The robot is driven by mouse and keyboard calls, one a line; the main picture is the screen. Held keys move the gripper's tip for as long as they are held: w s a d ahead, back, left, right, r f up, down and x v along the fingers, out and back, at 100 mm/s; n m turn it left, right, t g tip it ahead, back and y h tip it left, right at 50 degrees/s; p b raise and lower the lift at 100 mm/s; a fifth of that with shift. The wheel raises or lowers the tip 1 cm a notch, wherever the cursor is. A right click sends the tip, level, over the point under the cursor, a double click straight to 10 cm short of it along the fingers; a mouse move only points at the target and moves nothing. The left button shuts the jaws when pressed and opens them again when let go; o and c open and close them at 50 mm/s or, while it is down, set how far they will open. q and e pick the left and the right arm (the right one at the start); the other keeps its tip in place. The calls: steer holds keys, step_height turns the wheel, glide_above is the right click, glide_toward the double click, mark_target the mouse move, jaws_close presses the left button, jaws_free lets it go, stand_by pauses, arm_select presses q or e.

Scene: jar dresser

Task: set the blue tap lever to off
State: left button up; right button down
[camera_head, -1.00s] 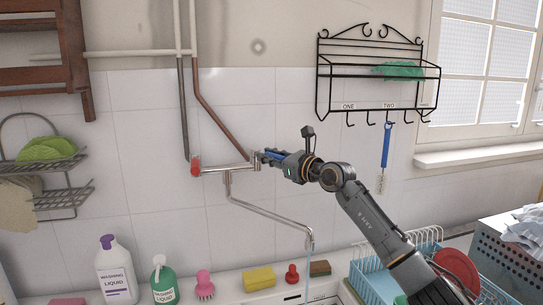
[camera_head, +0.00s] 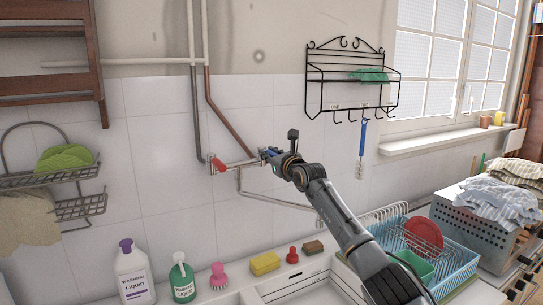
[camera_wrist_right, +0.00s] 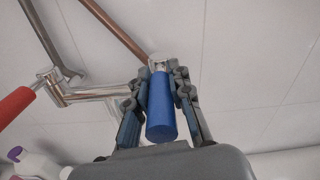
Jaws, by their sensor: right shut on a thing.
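The tap is a chrome wall pipe (camera_head: 240,163) with a red lever (camera_head: 218,164) at its left end and a blue lever at its right end. My right gripper (camera_head: 268,153) is at the right end and mostly covers the blue lever in the head view. In the right wrist view the blue lever (camera_wrist_right: 161,108) lies lengthwise between the two fingers, which are shut on it. The red lever (camera_wrist_right: 14,104) shows at the left there. The thin spout (camera_head: 275,201) runs down to the right, and its end is partly behind my arm. My left gripper is out of view.
Below the tap are a sink (camera_head: 285,285), a yellow sponge (camera_head: 265,263), a pink brush (camera_head: 218,276) and soap bottles (camera_head: 134,273). A blue dish rack (camera_head: 455,262) stands at the right. A black wire shelf (camera_head: 352,85) hangs above my arm.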

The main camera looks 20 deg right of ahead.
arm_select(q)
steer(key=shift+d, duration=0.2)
arm_select(e)
steer(key=c, duration=1.2)
jaws_free()
steer(key=shift+a, duration=0.1)
steer(key=shift+s, duration=0.55)
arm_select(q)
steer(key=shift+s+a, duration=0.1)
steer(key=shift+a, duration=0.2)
arm_select(e)
steer(key=s, duration=1)
steer(key=shift+s+d, duration=0.35)
steer(key=shift+s, duration=0.05)
